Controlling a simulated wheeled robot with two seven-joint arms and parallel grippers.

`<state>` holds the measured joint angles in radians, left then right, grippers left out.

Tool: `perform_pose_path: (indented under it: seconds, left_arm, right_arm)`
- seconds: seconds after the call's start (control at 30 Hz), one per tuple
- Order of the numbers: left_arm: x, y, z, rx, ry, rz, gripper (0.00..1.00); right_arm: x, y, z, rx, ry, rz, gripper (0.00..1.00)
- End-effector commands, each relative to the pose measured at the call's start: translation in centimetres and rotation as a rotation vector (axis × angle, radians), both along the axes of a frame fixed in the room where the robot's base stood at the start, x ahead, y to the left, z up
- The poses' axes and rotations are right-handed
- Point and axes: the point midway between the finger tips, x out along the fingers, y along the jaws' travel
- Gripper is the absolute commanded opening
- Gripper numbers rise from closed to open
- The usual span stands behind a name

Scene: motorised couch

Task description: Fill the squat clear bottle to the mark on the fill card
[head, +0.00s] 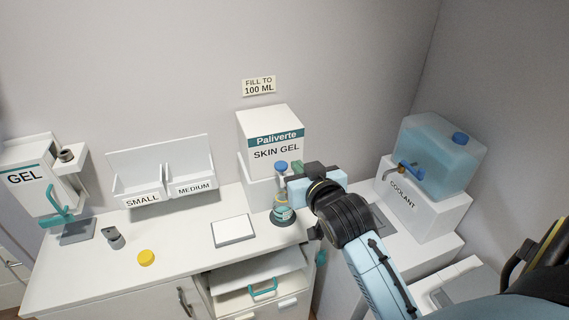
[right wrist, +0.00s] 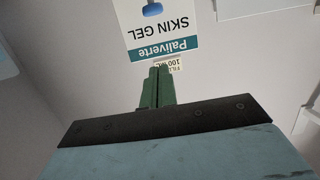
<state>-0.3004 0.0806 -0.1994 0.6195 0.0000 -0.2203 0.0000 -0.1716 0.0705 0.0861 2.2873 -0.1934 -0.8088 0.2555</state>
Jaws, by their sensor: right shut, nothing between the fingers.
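The fill card (head: 259,86) on the wall reads "FILL TO 100 ML". The Paliverte skin gel box (head: 270,137) stands on a white stand on the counter, with a blue-topped tap (head: 281,167) at its front. A small squat clear bottle (head: 282,213) with teal in it stands below the tap on a dark round base. Its fill level is too small to read. My right gripper (head: 294,169) is beside the tap, its green fingers shut and empty. In the right wrist view the fingers (right wrist: 158,88) are together, pointing toward the box. My left gripper is out of view.
A yellow cap (head: 147,257) and a small grey object (head: 115,237) lie on the counter. A white pad (head: 233,230) lies left of the bottle. An open drawer (head: 262,284) sticks out in front. A blue coolant tank (head: 437,160) stands right; a gel dispenser (head: 35,180) stands left.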

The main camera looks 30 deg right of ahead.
Motion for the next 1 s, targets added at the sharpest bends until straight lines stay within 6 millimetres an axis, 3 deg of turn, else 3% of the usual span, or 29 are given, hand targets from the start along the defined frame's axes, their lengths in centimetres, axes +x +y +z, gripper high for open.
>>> perform_pose_path:
  seconds: [0.27, 0.77, 0.83, 1.0]
  left_arm:
    - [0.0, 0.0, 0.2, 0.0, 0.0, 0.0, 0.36]
    - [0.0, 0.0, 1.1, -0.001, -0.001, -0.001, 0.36]
    - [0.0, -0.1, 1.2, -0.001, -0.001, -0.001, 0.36]
    - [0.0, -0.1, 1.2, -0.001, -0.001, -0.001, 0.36]
  right_arm:
    - [1.6, -0.3, -0.3, 0.0, 0.001, 0.001, 0.0]
    - [9.9, -2.3, -2.3, -0.001, 0.001, 0.001, 0.0]
    - [9.5, -2.2, -4.0, 0.002, 0.007, 0.001, 0.0]
    - [9.5, -2.2, -5.8, 0.001, 0.003, 0.002, 0.0]
